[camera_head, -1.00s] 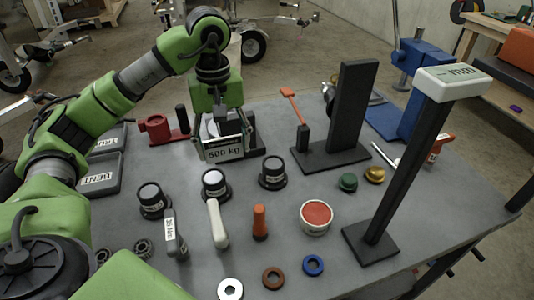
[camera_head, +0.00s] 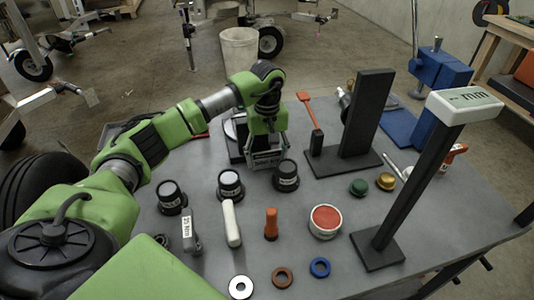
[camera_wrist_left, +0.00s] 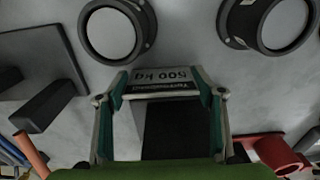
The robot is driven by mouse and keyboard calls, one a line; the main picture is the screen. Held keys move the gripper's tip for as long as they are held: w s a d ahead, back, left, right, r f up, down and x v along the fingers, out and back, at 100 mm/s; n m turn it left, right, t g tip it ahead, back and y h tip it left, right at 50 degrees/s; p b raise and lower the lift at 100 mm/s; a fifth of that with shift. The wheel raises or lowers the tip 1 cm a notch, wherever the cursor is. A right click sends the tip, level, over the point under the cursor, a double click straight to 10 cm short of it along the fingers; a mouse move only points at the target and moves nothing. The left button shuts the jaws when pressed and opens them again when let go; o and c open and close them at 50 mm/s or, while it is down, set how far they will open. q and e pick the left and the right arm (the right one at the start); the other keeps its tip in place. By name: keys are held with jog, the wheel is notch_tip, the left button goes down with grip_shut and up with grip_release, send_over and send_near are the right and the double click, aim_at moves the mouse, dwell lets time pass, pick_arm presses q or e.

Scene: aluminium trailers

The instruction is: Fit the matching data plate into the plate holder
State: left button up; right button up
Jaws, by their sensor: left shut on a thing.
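My left gripper (camera_head: 266,152) is shut on a pale data plate (camera_head: 266,160). In the left wrist view, the plate (camera_wrist_left: 163,80) reads "500 kg" upside down and spans between the two fingers of the gripper (camera_wrist_left: 162,92). It is behind the row of black round pieces in the head view, close to the right-hand one (camera_head: 286,176). A dark rectangular block (camera_wrist_left: 177,130) shows between the fingers, beyond the plate. I cannot tell for sure which black piece is the plate holder. My right gripper is not in view.
A black upright board (camera_head: 368,112) on a flat base stands right of the gripper, with a red-handled tool (camera_head: 310,112) beside it. Handles, rings and a red-topped tin (camera_head: 325,220) lie in front. Bare tabletop lies at front right.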

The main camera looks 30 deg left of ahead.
pick_arm(q)
jog(key=shift+f, duration=0.25)
jog(key=o, duration=1.2)
jog(key=shift+c, duration=0.2)
jog(key=shift+r, duration=0.1)
